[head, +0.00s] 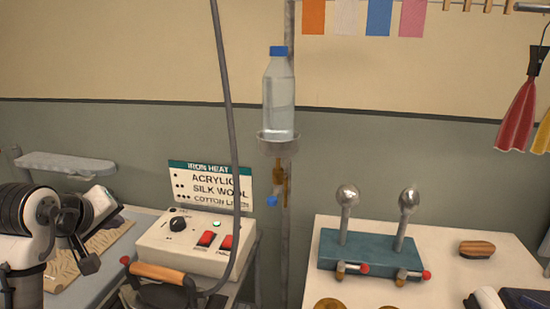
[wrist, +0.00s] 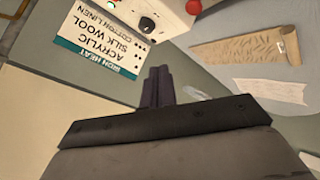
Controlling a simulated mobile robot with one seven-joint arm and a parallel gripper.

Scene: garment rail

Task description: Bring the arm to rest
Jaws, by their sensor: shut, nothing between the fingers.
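My gripper (wrist: 158,86) shows in the wrist view with its two dark fingers together and nothing between them. In the head view my arm is folded at the left edge, and its dark end hangs over the left worktop, left of the control box (head: 190,246). The gap between the fingers is too small to see there. The gripper touches nothing that I can make out in the wrist view.
An iron (head: 160,285) with a wooden handle and a grey hose stands before the control box. A heat sign (head: 210,185) is behind it. A bottle (head: 279,95) sits in a ring on a pole. A teal stand (head: 370,254) is on the right table.

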